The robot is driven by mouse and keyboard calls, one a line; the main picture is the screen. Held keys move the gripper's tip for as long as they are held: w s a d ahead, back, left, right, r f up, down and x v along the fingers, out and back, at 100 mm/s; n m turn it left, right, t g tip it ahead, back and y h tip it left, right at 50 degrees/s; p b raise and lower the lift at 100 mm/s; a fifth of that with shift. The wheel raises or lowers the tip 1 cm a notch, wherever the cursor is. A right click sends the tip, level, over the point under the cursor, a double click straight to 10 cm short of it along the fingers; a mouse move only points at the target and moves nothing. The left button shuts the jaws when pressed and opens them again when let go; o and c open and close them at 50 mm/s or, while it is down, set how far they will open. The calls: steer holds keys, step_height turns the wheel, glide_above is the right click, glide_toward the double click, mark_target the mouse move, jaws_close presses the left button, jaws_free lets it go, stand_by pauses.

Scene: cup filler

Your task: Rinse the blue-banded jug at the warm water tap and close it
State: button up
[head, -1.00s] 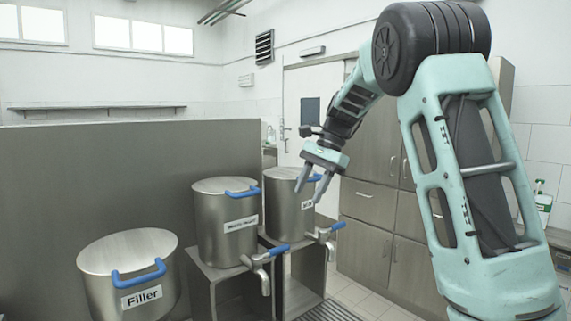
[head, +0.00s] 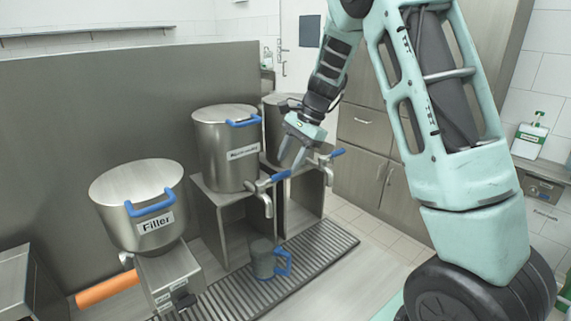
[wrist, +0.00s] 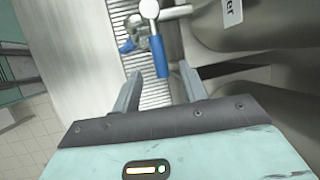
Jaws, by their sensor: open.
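A grey jug (head: 263,258) with a blue handle stands upright on the slatted drain grate, below the middle tank's tap; a blue band is not clear on it. The middle tank's tap (head: 267,204) has a blue lever (head: 278,177) pointing right; the tank's label is too blurred to read surely. My gripper (head: 290,162) is open and empty, fingers pointing down just above the lever. In the wrist view, the lever (wrist: 159,58) lies ahead, between the lines of my fingers (wrist: 160,85). A blue-and-grey shape (wrist: 130,40) beyond it looks like the jug.
The Filler tank (head: 135,205) stands at left, above an orange cylinder (head: 108,289). A third tank (head: 277,118) with a blue-levered tap (head: 335,154) stands close behind my gripper. The drain grate (head: 325,249) is bare to the right of the jug. Cabinets (head: 355,160) line the back.

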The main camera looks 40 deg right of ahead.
mark_target(283, 173)
steer(key=shift+x, duration=1.75)
jaws_close()
steer(key=shift+s+a+m+t+h+p, duration=0.1)
steer(key=shift+s+m+t+h+p, duration=0.15)
steer(key=shift+s+m, duration=0.45)
steer(key=shift+s+a+m+t+h+p, duration=0.15)
steer(key=shift+s+m+t, duration=0.25)
steer(key=shift+m, duration=0.6)
steer(key=shift+s+r, duration=0.1)
steer(key=shift+s, duration=0.05)
steer(key=shift+s+a+m, duration=0.1)
steer(key=shift+s+m, duration=0.15)
steer(key=shift+m, duration=0.25)
stand_by(3.5)
